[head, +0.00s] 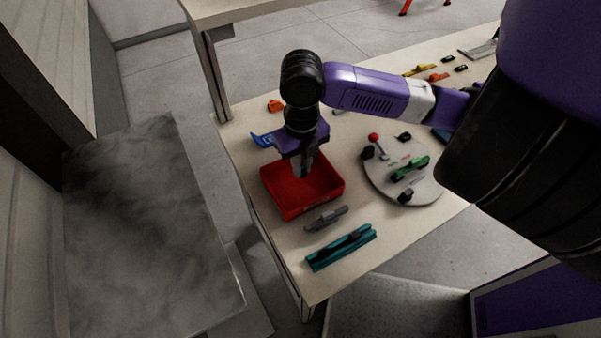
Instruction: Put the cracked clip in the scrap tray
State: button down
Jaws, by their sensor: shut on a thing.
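The red open tray (272,197), which looks like the scrap tray, stands near the left edge of the workbench. My gripper (303,173) points down over the tray, its fingertips above or just inside the opening; I cannot tell their exact height. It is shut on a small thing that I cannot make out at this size. The tray floor looks bare where I see it; my fingers hide part of it. No crack shows on any clip in view, so I cannot tell which one is the cracked clip.
A round grey disc (377,184) with a green part (411,168) and a red-topped knob (374,137) stands right of the tray. A grey part (326,218) and a teal part (341,248) lie in front. Orange (275,105) and blue (261,140) pieces lie behind.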

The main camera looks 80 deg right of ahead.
jog(key=shift+f, duration=1.8)
jog(key=shift+f, duration=0.2)
jog(key=c, duration=1.4)
grip_release()
jog(key=shift+c, duration=0.2)
